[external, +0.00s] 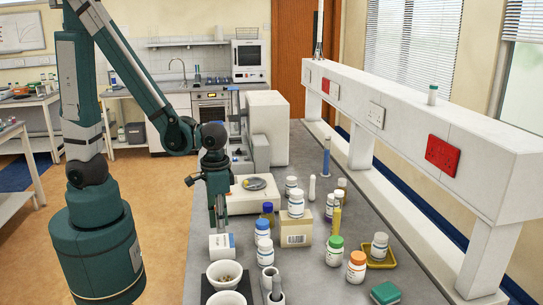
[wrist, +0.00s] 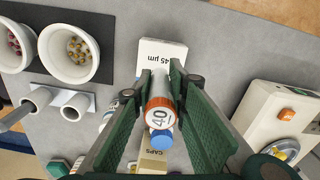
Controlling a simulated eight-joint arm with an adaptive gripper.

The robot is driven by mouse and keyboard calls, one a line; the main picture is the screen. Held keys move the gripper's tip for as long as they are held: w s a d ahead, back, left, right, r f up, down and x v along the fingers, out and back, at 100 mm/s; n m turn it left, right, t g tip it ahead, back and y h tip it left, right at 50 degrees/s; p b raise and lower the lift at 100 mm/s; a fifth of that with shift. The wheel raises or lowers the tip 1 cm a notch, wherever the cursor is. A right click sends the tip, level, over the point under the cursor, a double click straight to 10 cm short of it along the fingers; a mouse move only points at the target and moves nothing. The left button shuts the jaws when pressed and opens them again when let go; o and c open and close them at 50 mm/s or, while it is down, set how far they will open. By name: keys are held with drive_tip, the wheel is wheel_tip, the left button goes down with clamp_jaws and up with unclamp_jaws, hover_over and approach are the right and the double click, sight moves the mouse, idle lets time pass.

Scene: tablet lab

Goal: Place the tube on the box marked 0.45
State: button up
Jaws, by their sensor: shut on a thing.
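My gripper (wrist: 161,85) is shut on a tube (wrist: 160,103). The tube has a pale body, an orange band and a white end marked 40 that faces the wrist camera. The white box (wrist: 161,51), with "45 µm" readable on it, lies just beyond the tube's far end in the wrist view. In the external view, my gripper (external: 219,222) points down right above the white box (external: 221,247) on the grey bench. The tube is mostly hidden by the fingers there. I cannot tell whether the tube touches the box.
Two white bowls (wrist: 70,52) with pellets stand on a black mat beside the box. A blue-capped bottle (external: 264,251), a brown caps box (external: 297,230) and several other bottles stand to the right. A balance (external: 252,200) is behind. The white shelf (external: 410,125) runs along the right.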

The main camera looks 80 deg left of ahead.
drive_tip(key=shift+f, duration=0.1)
drive_tip(key=shift+f, duration=1.75)
drive_tip(key=shift+f+b, duration=0.2)
drive_tip(key=shift+b, duration=0.2)
drive_tip(key=o, duration=0.9)
drive_tip(key=shift+r, duration=0.25)
drive_tip(key=shift+r+p, duration=0.8)
drive_tip(key=shift+r, duration=5.15)
drive_tip(key=shift+r, duration=0.1)
